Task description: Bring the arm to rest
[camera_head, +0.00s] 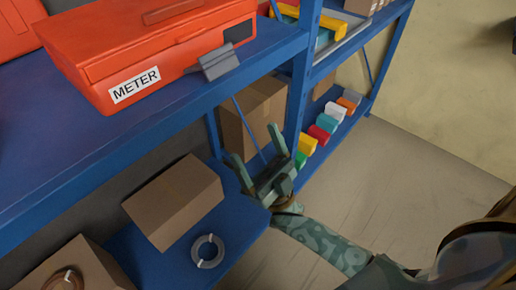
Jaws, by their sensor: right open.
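My right gripper (258,153) is in the middle of the head view, at the end of my patterned arm coming in from the lower right. Its two fingers are spread apart with nothing between them. It is in front of the blue shelving, below the upper shelf's front edge and near a blue upright. I cannot tell whether it touches the shelving. My left gripper is not in view.
A red case labelled METER (160,50) and a grey block-like piece (218,63) are on the upper blue shelf (60,150). Below are a cardboard box (172,200), a grey ring (208,252) and several coloured bins (318,134). Floor (400,180) at the right is clear.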

